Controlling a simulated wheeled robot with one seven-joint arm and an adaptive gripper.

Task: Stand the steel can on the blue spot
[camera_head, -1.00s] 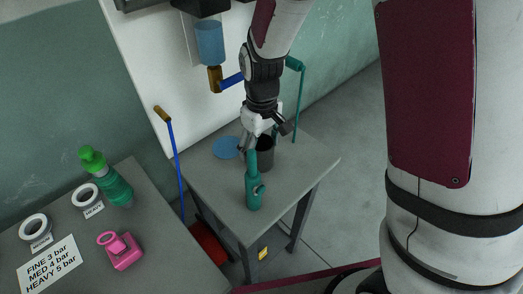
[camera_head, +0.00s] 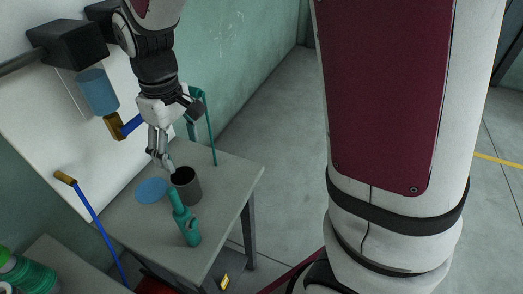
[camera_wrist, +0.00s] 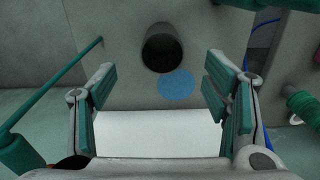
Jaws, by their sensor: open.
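The steel can (camera_head: 190,193) is a dark grey, open-topped cylinder standing upright on the small grey table, just right of the blue spot (camera_head: 150,191). The spot is a flat disc on the tabletop, and no part of the can visibly covers its centre. My gripper (camera_head: 162,163) is open and empty above the table, its fingers near the can's rim and the spot. In the wrist view the can (camera_wrist: 162,50) lies ahead between the open fingers (camera_wrist: 161,92), with its dark mouth facing me. The spot (camera_wrist: 176,85) shows next to it, nearer the gripper.
A teal post (camera_head: 209,125) rises at the table's back. A blue-handled rod (camera_head: 92,215) leans left of the table (camera_head: 228,188). A blue cup-like container (camera_head: 98,92) hangs on the white board behind.

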